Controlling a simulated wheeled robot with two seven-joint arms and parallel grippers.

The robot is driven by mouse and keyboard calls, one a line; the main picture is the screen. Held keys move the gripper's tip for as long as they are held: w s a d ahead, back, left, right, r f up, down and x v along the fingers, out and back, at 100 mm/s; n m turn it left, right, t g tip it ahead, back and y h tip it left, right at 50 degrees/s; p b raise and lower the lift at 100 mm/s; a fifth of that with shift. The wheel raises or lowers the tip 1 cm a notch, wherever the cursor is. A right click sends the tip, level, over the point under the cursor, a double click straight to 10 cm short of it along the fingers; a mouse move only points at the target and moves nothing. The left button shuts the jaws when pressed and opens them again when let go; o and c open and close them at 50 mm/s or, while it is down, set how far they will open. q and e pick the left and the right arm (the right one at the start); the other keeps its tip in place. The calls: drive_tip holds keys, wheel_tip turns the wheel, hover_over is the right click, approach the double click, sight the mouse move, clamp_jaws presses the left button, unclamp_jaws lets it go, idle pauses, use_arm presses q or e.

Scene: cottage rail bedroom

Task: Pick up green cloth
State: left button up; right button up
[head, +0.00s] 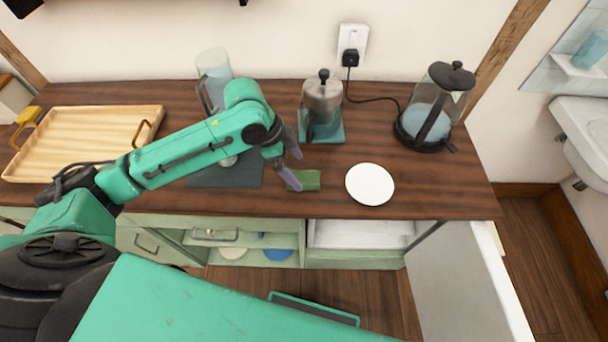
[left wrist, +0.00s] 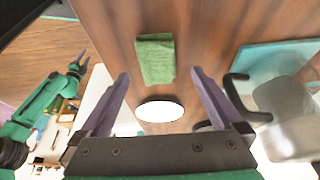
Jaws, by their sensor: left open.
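The green cloth (head: 307,180) is a small folded rectangle lying flat on the dark wooden counter (head: 440,190), near its front edge. It also shows in the left wrist view (left wrist: 155,58), ahead of and between the fingertips. My left gripper (head: 298,170) is open and empty, with its purple fingers right at the cloth's left end in the head view. One finger overlaps the cloth's near left corner there; I cannot tell whether it touches. A green arm, seemingly my right one, shows at the left of the left wrist view, its gripper (left wrist: 76,68) small and unclear.
A white round plate (head: 370,184) lies just right of the cloth. A dark mat (head: 225,173) and a wooden tray (head: 85,140) lie to the left. An open cabinet door (head: 455,275) sticks out below.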

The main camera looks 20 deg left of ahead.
sight(302, 175)
use_arm(q)
drive_tip(key=x, duration=0.3)
drive_tip(key=shift+s+d+f, duration=0.1)
drive_tip(key=shift+s+f, duration=0.05)
drive_tip(key=shift+f, duration=0.1)
drive_tip(key=c, duration=1.4)
drive_tip(key=shift+r, duration=0.15)
wheel_tip(302, 175, up, 20)
